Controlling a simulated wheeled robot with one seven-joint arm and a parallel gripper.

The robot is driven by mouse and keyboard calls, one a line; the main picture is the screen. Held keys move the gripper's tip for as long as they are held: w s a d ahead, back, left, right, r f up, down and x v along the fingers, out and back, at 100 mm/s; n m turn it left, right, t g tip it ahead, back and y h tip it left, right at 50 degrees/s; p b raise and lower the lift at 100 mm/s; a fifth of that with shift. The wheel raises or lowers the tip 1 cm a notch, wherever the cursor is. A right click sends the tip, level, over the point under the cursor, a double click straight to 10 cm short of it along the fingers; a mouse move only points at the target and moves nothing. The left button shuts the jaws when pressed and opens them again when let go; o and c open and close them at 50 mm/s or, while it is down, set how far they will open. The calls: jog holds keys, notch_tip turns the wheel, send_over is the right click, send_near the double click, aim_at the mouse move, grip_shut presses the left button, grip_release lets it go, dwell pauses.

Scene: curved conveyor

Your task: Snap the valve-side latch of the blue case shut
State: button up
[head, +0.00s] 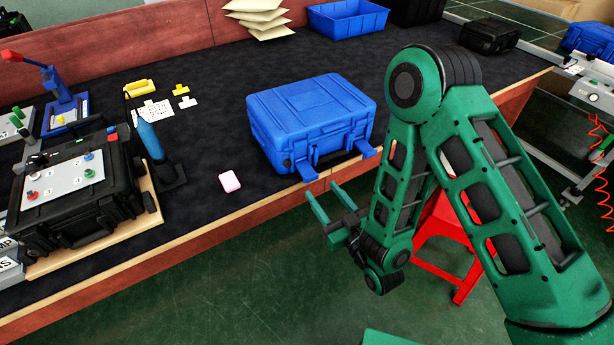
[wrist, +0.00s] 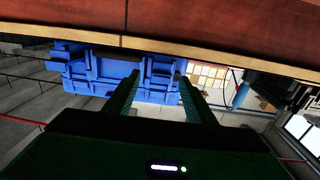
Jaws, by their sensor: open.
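The blue case (head: 308,112) lies lid down at the table's front edge; it also shows in the wrist view (wrist: 112,68). Two blue latches stick outward from its front: the left latch (head: 304,172) and the right latch (head: 366,149), both swung out. I cannot make out the valve, so I cannot tell which latch is on its side. My gripper (head: 326,198) is open and empty, in front of the table edge and below the latches, touching neither. In the wrist view its fingers (wrist: 158,80) point toward the case front.
A black case with a control panel (head: 62,178) and a blue upright tool (head: 151,140) stand farther left. A blue bin (head: 347,17) is behind. A red stool (head: 445,238) stands behind my arm.

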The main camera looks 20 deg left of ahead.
aim_at(310, 177)
jog(key=x, duration=0.8)
jog(key=shift+s+a+f, duration=0.1)
jog(key=shift+s+a, duration=0.05)
